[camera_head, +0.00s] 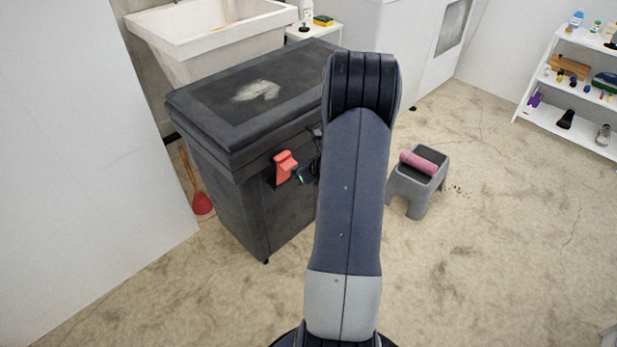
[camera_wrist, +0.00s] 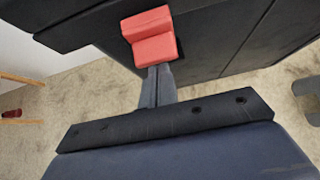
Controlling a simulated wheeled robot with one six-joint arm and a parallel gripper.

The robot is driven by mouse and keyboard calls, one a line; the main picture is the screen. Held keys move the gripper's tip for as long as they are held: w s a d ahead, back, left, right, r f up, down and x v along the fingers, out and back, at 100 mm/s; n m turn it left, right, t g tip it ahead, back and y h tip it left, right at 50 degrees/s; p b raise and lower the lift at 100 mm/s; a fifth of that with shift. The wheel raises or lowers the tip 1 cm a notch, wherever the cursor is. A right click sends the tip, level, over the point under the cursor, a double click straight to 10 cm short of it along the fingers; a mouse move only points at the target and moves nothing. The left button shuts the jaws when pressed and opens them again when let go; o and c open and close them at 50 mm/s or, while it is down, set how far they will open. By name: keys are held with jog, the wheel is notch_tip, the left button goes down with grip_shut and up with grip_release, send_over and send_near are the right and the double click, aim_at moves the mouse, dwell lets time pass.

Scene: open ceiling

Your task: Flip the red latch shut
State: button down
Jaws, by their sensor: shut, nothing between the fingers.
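The red latch (camera_head: 284,166) is on the front face of a dark grey chest (camera_head: 235,205), just below its closed lid (camera_head: 215,135). In the wrist view the latch (camera_wrist: 150,37) is at the top centre, a red block with a stepped lower part. My gripper (camera_wrist: 159,72) is shut and empty. Its fingertips are right at the lower edge of the latch in the wrist view; I cannot tell whether they touch it. In the head view my gripper is small and dark, just right of the latch, partly hidden by my arm.
A grey step stool (camera_head: 410,190) with a pink roll (camera_head: 419,163) stands right of the chest. A red plunger (camera_head: 202,203) stands at its left, near a white wall. A white sink (camera_head: 205,35) is behind. White shelves (camera_head: 568,120) are far right. Floor in front is clear.

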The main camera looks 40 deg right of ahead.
jog(key=shift+w+r+p, duration=0.45)
jog(key=shift+w+p, duration=0.1)
jog(key=shift+w, duration=0.15)
jog(key=shift+w+r, duration=0.1)
jog(key=shift+w, duration=0.05)
jog(key=shift+w+r, duration=0.15)
jog(key=shift+r, duration=0.05)
